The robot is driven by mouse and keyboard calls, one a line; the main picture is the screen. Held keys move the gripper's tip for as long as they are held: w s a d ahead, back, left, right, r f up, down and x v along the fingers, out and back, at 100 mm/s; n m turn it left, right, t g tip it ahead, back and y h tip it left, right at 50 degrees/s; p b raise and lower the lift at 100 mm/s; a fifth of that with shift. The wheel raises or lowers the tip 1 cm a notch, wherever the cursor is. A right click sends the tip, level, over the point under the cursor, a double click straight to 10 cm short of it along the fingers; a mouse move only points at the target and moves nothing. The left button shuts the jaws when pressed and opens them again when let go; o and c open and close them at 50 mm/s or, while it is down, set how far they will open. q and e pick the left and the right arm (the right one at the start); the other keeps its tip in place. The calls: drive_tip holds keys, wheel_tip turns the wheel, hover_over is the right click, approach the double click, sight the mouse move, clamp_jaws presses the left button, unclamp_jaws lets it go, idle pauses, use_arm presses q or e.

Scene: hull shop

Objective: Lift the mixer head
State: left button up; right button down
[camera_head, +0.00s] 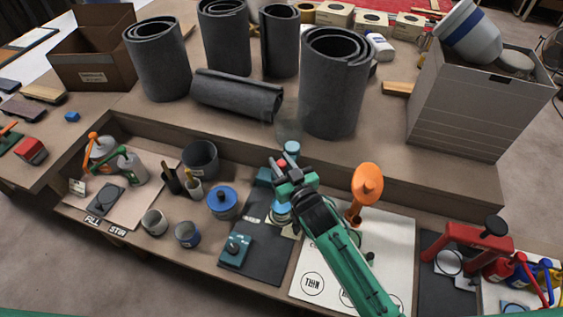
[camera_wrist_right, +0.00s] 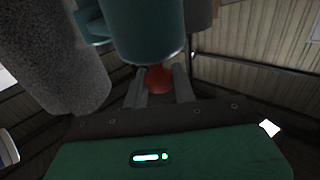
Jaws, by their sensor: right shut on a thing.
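The teal mixer stands on a dark base plate (camera_head: 262,257) in the tray at the middle of the bench. Its mixer head (camera_head: 292,149) is mostly hidden behind my right gripper (camera_head: 281,171); a small red part (camera_head: 282,163) shows by the fingertips. In the right wrist view, the teal head (camera_wrist_right: 145,32) is a large rounded body close above the fingers. My right gripper (camera_wrist_right: 157,84) is shut on the red part (camera_wrist_right: 158,79), which sits between its fingers. A teal box with a knob (camera_head: 236,249) is on the base plate's front. My left gripper is out of view.
An orange scoop-like thing (camera_head: 366,183) stands close right of my arm. Grey rolls (camera_head: 333,85) stand behind, near a box (camera_head: 470,110). A red press (camera_head: 470,236) is at right.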

drive_tip(key=shift+w+r, duration=0.1)
drive_tip(key=shift+r, duration=0.35)
drive_tip(key=c, duration=1.2)
unclamp_jaws()
drive_tip(key=shift+f, duration=0.1)
drive_tip(key=shift+f, duration=0.1)
drive_tip(key=shift+s+d, duration=0.15)
drive_tip(key=shift+s, duration=0.2)
drive_tip(key=b+v, duration=0.1)
drive_tip(key=v, duration=0.3)
drive_tip(key=shift+s+d+f, duration=0.1)
drive_tip(key=shift+s+f, duration=0.05)
drive_tip(key=shift+s, duration=0.05)
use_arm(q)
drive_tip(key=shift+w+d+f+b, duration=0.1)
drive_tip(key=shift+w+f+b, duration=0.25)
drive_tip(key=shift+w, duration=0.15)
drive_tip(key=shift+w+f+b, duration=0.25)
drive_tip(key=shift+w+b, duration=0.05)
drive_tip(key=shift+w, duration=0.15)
use_arm(e)
drive_tip(key=v, duration=0.8)
drive_tip(key=shift+s+d, duration=0.15)
drive_tip(key=shift+s, duration=0.2)
